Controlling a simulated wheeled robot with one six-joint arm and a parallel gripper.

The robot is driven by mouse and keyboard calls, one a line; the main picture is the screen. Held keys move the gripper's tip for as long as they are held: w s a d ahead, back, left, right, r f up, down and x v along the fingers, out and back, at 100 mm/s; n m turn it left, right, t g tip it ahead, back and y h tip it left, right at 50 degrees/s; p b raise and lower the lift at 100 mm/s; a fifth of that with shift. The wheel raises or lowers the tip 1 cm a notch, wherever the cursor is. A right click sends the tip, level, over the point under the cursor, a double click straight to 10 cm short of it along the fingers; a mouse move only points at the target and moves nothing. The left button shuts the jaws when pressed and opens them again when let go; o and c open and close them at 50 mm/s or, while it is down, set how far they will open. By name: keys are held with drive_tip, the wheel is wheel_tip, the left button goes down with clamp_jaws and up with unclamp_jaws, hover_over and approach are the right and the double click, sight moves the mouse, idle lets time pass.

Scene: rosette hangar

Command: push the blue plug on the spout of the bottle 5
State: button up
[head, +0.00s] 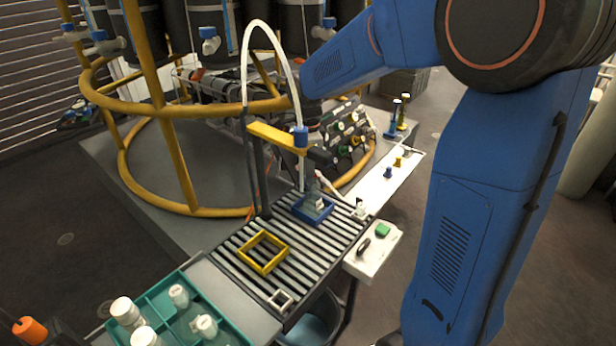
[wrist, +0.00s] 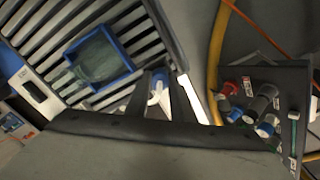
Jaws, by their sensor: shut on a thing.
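The bottle (wrist: 100,60) shows in the wrist view as a dark, see-through body inside a blue square frame (wrist: 128,65). In the head view the bottle (head: 319,203) stands in the blue frame (head: 300,213) on the roller conveyor; its number and spout are not clear. My gripper (wrist: 160,76) is shut on a small blue and white piece (wrist: 157,86), seemingly the blue plug, mostly hidden between the fingers. The fingers are beside the blue frame, on its right in the wrist view.
An empty yellow frame (head: 262,268) sits on the conveyor. A valve block (wrist: 265,110) stands at right in the wrist view. A white shelf (head: 380,192) holds another blue plug (head: 388,172).

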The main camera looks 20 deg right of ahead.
wheel_tip(320, 180, up, 9)
drive_tip(key=shift+r, duration=0.15)
idle(0.5)
